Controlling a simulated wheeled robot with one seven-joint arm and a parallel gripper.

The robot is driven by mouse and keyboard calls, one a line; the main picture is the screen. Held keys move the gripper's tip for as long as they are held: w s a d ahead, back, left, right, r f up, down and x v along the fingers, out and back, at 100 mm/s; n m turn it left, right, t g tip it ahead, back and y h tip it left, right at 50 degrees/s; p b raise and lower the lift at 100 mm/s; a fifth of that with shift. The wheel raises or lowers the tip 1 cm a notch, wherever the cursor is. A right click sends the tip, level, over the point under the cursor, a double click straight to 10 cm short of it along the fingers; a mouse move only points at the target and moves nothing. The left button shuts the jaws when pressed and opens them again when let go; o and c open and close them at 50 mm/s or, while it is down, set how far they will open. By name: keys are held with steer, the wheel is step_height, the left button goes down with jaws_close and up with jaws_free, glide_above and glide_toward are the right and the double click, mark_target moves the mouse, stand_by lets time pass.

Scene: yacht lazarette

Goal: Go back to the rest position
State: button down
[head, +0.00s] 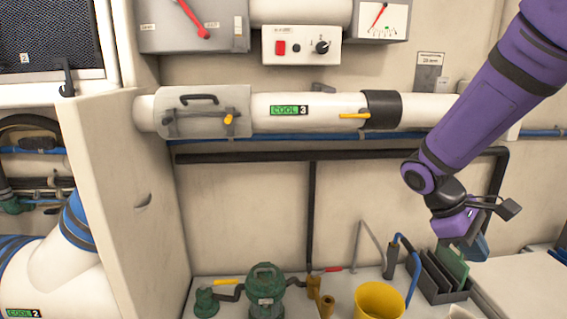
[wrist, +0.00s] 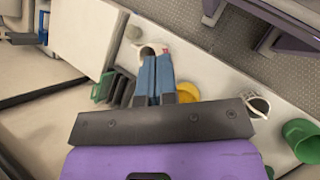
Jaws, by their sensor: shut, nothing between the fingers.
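My gripper (head: 478,246) hangs at the end of my purple arm at the right of the head view, above the bench and in front of the wall. In the wrist view the blue fingers of my gripper (wrist: 155,98) lie together, with nothing visible between them. The gripper appears apart from the things below it. In the head view its fingertips are partly hidden behind the purple wrist.
Below stand a dark rack (head: 441,284) with upright plates, a yellow cup (head: 379,301) and a green pump (head: 265,290). A white pipe (head: 335,112) marked COOL 3 runs along the wall. A panel (head: 120,200) stands at left. Open air lies left of my gripper.

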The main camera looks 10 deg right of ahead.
steer(key=s+a+r+m+t+y, duration=0.6)
steer(key=s+a+r+t, duration=0.3)
steer(key=r, duration=0.4)
steer(key=shift+a+r+t, duration=0.3)
steer(key=shift+a+t, duration=0.1)
steer(key=shift+t, duration=0.2)
